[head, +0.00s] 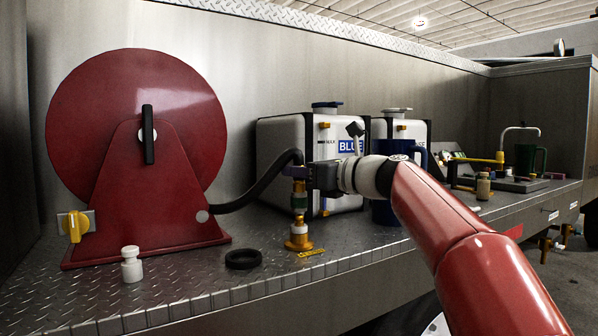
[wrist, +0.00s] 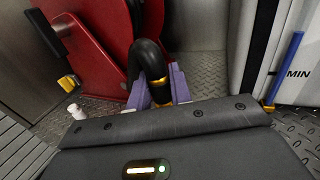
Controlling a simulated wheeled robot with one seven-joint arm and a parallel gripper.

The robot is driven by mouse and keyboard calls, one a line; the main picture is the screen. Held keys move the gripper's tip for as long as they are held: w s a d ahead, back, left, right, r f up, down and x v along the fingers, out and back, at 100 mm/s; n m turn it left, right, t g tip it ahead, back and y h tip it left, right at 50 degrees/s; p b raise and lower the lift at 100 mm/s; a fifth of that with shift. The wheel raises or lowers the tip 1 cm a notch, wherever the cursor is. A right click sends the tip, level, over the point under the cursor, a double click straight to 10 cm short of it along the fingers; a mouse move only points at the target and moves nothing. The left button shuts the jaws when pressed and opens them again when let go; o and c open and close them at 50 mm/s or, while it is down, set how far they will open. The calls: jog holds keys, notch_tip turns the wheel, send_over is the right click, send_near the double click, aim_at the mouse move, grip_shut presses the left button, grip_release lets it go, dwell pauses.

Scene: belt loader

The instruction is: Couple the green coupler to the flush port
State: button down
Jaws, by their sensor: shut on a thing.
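The green coupler (head: 299,203) hangs upright at the end of the black hose (head: 255,192). My gripper (head: 297,172) is shut around the hose end just above the green band. In the wrist view, the purple fingers of my gripper (wrist: 160,92) hold the black hose (wrist: 149,52) from both sides, with brass showing between them. The brass flush port (head: 298,240) stands on the deck directly below the coupler in the head view. I cannot tell whether coupler and port touch. The wrist view hides the coupler's lower end and the port.
A red hose reel (head: 135,150) stands left. White tanks (head: 285,150) and a blue mug (head: 385,211) are behind and right. The deck's front edge is close.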

aim_at(304, 187)
jog(key=shift+f+b, duration=1.05)
jog(key=shift+f, duration=0.55)
jog(key=c, duration=1.2)
grip_release()
jog(key=v, duration=0.7)
jog(key=shift+s+d+b, duration=0.25)
jog(key=shift+d+b, duration=0.1)
